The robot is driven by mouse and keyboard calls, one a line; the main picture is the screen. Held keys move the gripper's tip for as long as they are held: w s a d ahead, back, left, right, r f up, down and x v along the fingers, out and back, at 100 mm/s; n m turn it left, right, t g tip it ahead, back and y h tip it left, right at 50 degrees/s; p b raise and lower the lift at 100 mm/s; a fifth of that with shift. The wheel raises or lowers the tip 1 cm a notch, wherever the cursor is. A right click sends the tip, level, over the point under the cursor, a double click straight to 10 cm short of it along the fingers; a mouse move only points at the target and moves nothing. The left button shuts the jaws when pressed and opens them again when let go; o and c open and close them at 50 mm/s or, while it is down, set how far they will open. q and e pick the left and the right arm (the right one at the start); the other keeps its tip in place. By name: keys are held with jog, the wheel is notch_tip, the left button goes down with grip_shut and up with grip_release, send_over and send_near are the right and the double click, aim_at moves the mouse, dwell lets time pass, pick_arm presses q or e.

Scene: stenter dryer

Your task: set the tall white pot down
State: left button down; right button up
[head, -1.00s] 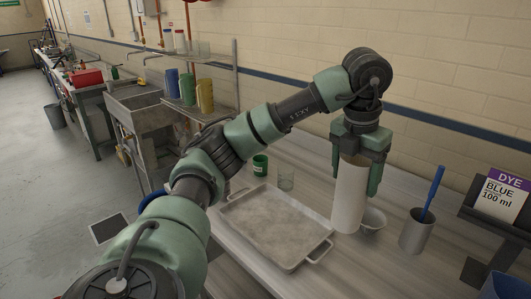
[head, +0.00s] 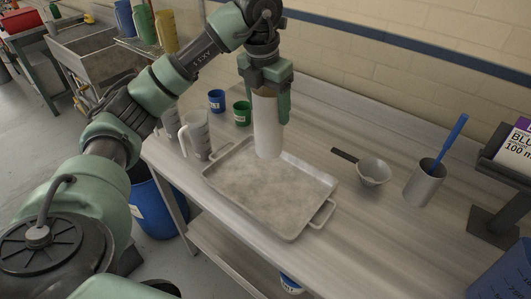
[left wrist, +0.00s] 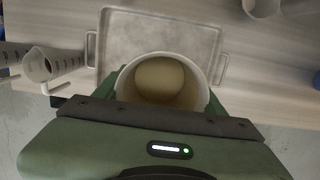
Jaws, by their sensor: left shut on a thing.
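The tall white pot (head: 268,128) is an upright white cylinder. My left gripper (head: 267,98) is shut on its upper part from above. In the head view the pot stands in front of the far edge of the metal tray (head: 322,178); I cannot tell whether its base touches anything. In the left wrist view the pot's open rim (left wrist: 205,98) and pale inside show between the fingers, with the tray (left wrist: 205,22) beyond. My right gripper is not in view.
Bench between tray and ladle is bare.

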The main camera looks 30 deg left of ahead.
aim_at(268, 150)
pick_arm(q)
jog(key=f, duration=0.4)
jog(key=f+p, duration=0.1)
jog(key=f, duration=0.4)
jog(key=shift+w+a+f, duration=0.1)
jog(key=shift+a, duration=0.1)
notch_tip(268, 150, down, 4)
jog(key=shift+f+p, duration=0.25)
jog(key=shift+p, duration=0.3)
jog(key=shift+f, duration=0.15)
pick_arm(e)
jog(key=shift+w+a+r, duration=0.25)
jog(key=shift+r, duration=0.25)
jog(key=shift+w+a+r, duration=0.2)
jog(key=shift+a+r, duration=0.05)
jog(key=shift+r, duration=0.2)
pick_arm(q)
jog(key=shift+f, duration=0.2)
jog(key=shift+c, duration=1)
grip_release()
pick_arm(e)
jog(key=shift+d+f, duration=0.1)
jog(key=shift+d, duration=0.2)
